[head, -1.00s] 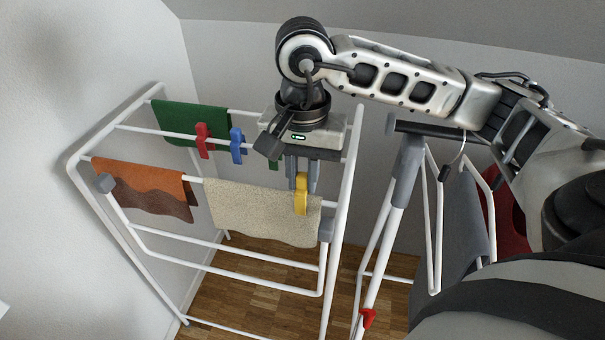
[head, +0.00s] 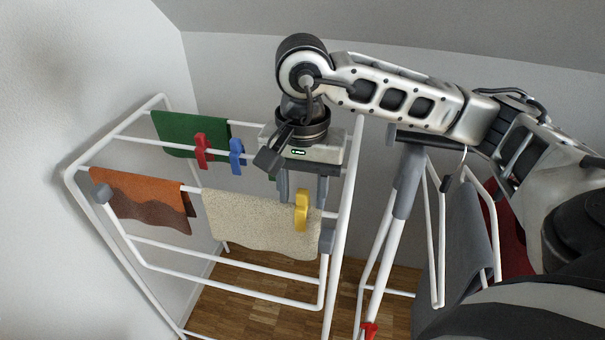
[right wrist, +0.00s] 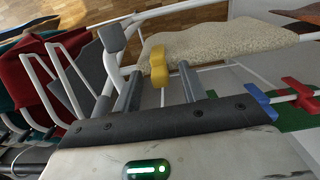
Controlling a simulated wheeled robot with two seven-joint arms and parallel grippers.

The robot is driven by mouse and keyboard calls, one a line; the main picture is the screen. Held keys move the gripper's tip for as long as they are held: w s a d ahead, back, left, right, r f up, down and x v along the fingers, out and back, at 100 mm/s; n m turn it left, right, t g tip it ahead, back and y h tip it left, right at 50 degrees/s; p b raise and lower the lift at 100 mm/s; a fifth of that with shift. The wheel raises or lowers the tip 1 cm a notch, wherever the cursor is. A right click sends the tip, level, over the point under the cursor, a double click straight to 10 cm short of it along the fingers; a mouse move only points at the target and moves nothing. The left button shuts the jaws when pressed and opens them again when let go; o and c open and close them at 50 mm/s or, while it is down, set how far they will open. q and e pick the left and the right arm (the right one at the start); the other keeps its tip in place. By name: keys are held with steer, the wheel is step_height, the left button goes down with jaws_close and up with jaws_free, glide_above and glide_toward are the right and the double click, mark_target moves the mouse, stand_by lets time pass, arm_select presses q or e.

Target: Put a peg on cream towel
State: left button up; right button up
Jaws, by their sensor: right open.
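The cream towel (head: 255,225) hangs over the near rail of the white drying rack. A yellow peg (head: 301,212) sits on the towel's top edge near its right end; the right wrist view also shows the yellow peg (right wrist: 159,66) on the cream towel (right wrist: 215,40). My right gripper (head: 303,198) is open just above, one finger on each side of the peg, apart from it in the right wrist view. A red peg (head: 202,151) and a blue peg (head: 237,152) sit on the rail behind. My left gripper is not in view.
A green towel (head: 178,132) hangs on the rail behind and an orange-brown towel (head: 140,198) on the near rail at the left. To the right stands a clothes stand (head: 400,185) with hangers and dark garments. The wall is close on the left.

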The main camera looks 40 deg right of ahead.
arm_select(q)
steer(key=p, duration=0.1)
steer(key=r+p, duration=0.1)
steer(key=p, duration=0.1)
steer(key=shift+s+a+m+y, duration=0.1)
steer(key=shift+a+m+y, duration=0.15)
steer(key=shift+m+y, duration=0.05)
arm_select(e)
step_height(320, 180, up, 16)
steer(key=shift+w+d+f, duration=0.1)
